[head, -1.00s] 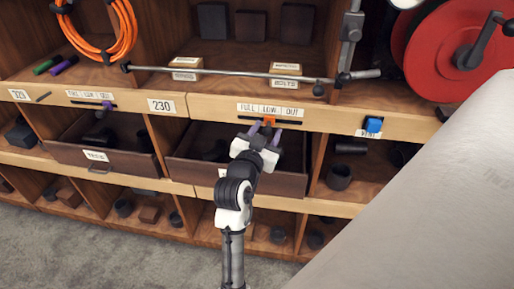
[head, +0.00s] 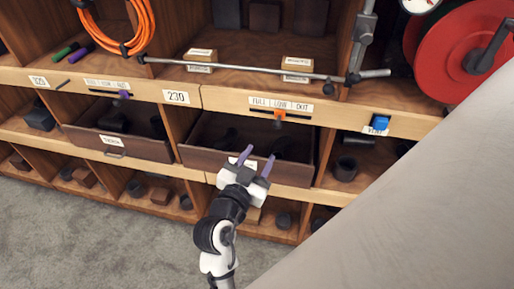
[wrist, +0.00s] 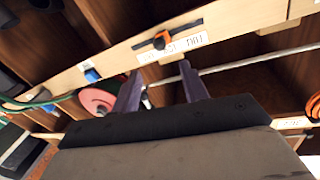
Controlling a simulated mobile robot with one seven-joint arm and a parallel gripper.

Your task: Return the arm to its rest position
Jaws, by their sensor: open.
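My gripper (head: 256,163) is open and empty, with its two purple fingers apart. In the head view it is in front of the right-hand pulled-out drawer (head: 196,160), below the shelf edge. An orange slider (head: 279,115) sits on a dark slot under the FULL, LOW, OUT label (head: 280,103). The gripper is apart from that slider. In the wrist view the fingers (wrist: 158,85) point toward the shelf, and the orange slider (wrist: 162,40) shows beyond them.
A metal rod (head: 250,72) runs along the shelf. A blue block (head: 380,122) and a red reel (head: 455,50) are to the right. A large pale surface (head: 420,215) fills the lower right. Grey floor (head: 90,235) lies clear at lower left.

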